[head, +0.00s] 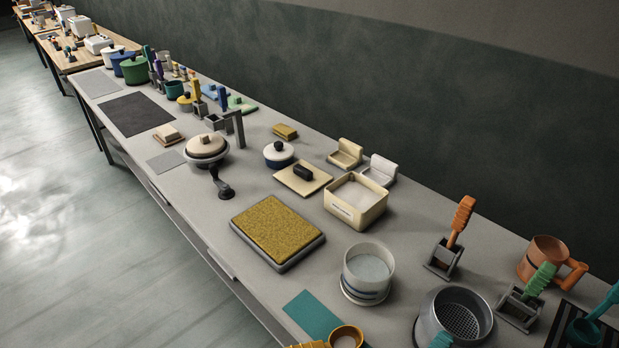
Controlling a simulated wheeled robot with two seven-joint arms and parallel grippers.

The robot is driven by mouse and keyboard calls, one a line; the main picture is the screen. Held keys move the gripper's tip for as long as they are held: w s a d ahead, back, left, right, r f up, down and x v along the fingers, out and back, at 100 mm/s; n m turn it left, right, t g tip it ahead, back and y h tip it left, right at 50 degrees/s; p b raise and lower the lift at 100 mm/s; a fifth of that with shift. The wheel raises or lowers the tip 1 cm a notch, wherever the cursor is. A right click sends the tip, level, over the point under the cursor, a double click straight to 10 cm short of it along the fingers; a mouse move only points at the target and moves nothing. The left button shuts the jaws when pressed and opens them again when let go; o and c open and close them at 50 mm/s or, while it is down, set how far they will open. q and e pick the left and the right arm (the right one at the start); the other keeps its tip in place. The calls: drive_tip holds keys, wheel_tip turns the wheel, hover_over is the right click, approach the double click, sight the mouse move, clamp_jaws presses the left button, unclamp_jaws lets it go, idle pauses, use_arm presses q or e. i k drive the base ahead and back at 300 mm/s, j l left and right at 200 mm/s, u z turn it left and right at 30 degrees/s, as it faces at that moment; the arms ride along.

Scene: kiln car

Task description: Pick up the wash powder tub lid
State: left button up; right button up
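A flat cream square lid (296,183) with a black knob lies on the grey table. It lies just left of an open cream square tub (355,217) that holds white powder and has a label on its front, too small to read. I take these for the wash powder tub and its lid. The lid is off the tub and lies flat, knob up. Neither of my grippers shows in the head view.
A tray with a yellow-brown surface (272,231) lies in front of the lid. A blue-and-white lidded pot (278,155) stands behind it to the left, and a small dark upright fitting (223,190) to the left. A round clear container (367,278) stands nearer right.

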sight(303, 177)
drive_tip(key=j+z, duration=0.1)
drive_tip(key=z, duration=1.15)
drive_tip(key=j+z, duration=0.5)
drive_tip(key=k+j+z, duration=0.1)
drive_tip(key=j+z, duration=0.4)
drive_tip(key=k+j+z, duration=0.2)
drive_tip(key=j+z, duration=0.3)
drive_tip(key=k+j+z, duration=0.3)
drive_tip(key=k+j, duration=0.2)
drive_tip(key=j, duration=0.25)
drive_tip(key=k+j+z, duration=0.25)
drive_tip(key=k+j, duration=1.45)
